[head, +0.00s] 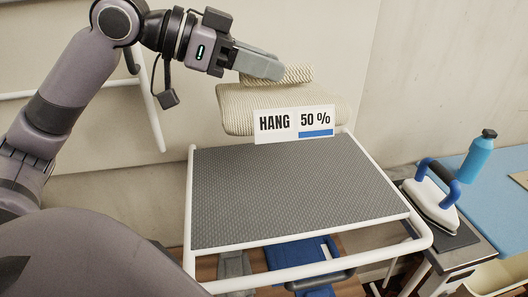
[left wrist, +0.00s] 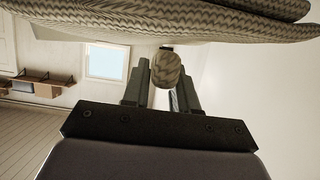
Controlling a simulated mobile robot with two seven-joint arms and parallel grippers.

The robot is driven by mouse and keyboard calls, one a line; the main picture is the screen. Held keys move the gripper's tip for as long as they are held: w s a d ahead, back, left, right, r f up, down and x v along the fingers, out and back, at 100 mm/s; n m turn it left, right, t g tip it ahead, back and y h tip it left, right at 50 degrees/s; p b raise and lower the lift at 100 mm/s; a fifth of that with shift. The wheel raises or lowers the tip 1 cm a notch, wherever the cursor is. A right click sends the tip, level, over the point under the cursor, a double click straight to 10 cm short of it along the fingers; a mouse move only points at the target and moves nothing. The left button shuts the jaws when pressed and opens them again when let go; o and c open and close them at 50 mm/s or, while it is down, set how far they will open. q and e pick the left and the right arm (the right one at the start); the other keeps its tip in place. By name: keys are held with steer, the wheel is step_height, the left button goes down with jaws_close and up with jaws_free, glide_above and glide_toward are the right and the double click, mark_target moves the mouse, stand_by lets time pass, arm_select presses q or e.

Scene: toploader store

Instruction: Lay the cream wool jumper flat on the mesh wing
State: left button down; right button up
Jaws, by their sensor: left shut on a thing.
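The cream wool jumper (head: 240,112) is a ribbed, folded bundle beyond the back edge of the mesh wing. My left gripper (head: 278,72) is shut on a fold of it at the top; the bundle hangs just below the fingers. In the left wrist view, the knitted fold (left wrist: 166,70) sits between the two fingers, with more knit across the top. The grey mesh wing (head: 290,195) in its white frame is flat and bare. A sign reading "HANG 50 %" covers part of the jumper's lower edge. My right gripper is not in view.
A white iron with a blue handle (head: 432,200) stands on a dark pad at the right. A blue bottle (head: 476,158) stands on the blue surface behind it. Blue and grey cloths (head: 300,252) lie below the wing. A pale wall is close behind the jumper.

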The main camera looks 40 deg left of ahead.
arm_select(q)
steer(key=shift+f+b, duration=1.25)
steer(key=shift+f, duration=6.45)
steer(key=c, duration=0.9)
jaws_free()
steer(key=shift+f, duration=0.1)
steer(key=shift+a, duration=0.1)
steer(key=shift+b+v, duration=0.85)
steer(key=shift+v, duration=5.15)
steer(key=shift+s, duration=0.15)
